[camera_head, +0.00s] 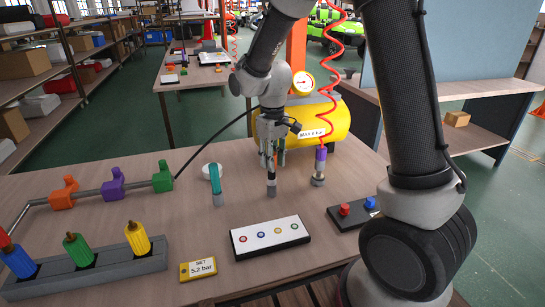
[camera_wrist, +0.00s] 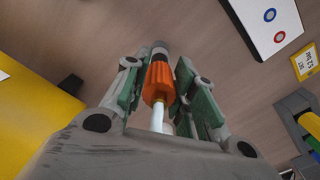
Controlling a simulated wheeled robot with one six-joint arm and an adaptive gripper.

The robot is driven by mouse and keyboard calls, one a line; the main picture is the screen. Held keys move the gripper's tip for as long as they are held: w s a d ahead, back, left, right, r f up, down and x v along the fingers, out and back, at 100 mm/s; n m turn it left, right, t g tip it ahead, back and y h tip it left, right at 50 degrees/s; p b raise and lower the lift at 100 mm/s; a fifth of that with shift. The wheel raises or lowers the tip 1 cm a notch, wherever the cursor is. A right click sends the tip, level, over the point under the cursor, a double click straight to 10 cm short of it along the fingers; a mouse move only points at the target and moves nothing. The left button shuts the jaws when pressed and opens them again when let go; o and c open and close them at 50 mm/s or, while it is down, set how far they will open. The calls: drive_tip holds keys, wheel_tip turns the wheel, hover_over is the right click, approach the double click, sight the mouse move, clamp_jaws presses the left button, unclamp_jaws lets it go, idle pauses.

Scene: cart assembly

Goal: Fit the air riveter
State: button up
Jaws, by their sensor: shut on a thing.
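My gripper (camera_head: 270,150) points down over the middle of the table, in front of the yellow tank. In the wrist view my gripper (camera_wrist: 165,90) has its green-padded fingers closed around an orange ribbed tool (camera_wrist: 158,82). The tool has a brass collar and pale shaft toward me and a dark end pointing away. In the head view a dark, light-banded lower end (camera_head: 271,180) shows below the fingers, at or close to the tabletop; contact is unclear. The fingers hide the orange part there. No label identifies the air riveter.
A teal post (camera_head: 216,178) and a purple post with red coiled hose (camera_head: 320,162) flank my gripper. In front are a four-circle board (camera_head: 270,236), button box (camera_head: 354,213), 5.2 bar card (camera_head: 198,269) and rack (camera_head: 90,271). A pipe with coloured valves (camera_head: 112,184) lies left.

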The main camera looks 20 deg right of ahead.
idle(0.3)
drive_tip(key=o, duration=1.1)
wheel_tip(320, 180, up, 12)
drive_tip(key=s+d+r+m+t, duration=0.2)
drive_tip(key=s+d, duration=0.5)
drive_tip(key=s, duration=0.5)
drive_tip(key=s+d+r+m+t, duration=0.2)
drive_tip(key=s+d, duration=0.5)
drive_tip(key=s, duration=0.4)
wheel_tip(320, 180, up, 2)
drive_tip(key=shift+s+d+r+m, duration=0.1)
drive_tip(key=shift+s+d+m, duration=0.25)
drive_tip(key=shift+m, duration=0.35)
